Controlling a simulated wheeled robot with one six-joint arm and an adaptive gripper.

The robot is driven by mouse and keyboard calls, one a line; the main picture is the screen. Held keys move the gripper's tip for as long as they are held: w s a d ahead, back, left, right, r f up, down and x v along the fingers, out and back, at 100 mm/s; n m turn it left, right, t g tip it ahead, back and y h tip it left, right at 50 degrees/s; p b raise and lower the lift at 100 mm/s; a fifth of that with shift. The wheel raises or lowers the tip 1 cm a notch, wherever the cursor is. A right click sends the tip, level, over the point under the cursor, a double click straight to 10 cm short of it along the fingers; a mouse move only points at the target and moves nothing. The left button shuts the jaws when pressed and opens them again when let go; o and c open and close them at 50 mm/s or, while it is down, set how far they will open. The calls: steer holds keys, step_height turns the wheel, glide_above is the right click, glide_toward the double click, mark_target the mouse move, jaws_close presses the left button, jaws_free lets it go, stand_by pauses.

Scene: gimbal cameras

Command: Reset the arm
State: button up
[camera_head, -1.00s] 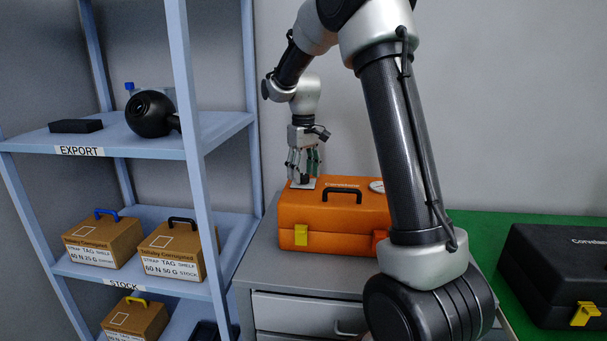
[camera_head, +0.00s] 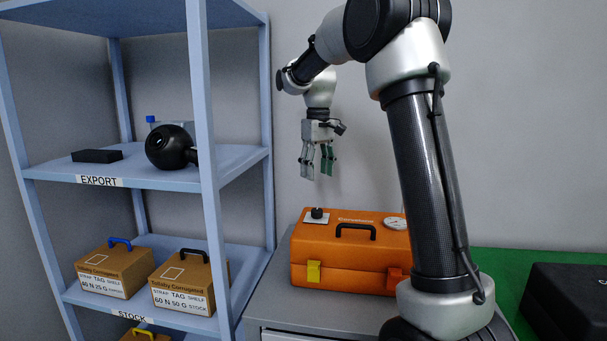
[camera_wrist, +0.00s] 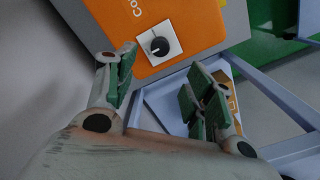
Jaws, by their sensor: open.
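My gripper (camera_head: 317,160) hangs fingers down above the left end of an orange case (camera_head: 340,262). Its fingers are apart and hold nothing. A clear gap lies between the fingertips and a black knob on a white plate (camera_head: 317,215) on the case top. In the wrist view the knob (camera_wrist: 158,45) shows beyond the open fingers (camera_wrist: 160,92), with the orange case (camera_wrist: 185,20) around it.
A blue shelf rack (camera_head: 208,150) stands left of my gripper, with cardboard boxes (camera_head: 113,268), a black round device (camera_head: 170,147) and a flat black block (camera_head: 97,156). The orange case stands on a grey cabinet (camera_head: 270,305). A black case (camera_head: 570,300) sits on a green surface at right.

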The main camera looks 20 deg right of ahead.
steer(key=f, duration=0.1)
steer(key=s+f, duration=0.1)
steer(key=f, duration=0.1)
steer(key=shift+m, duration=0.4)
steer(key=s+a+m+t, duration=0.1)
steer(key=s+t, duration=0.3)
steer(key=s, duration=2.7)
steer(key=shift+s+r+m, duration=0.15)
steer(key=shift+s+m, duration=0.05)
steer(key=shift+m, duration=0.1)
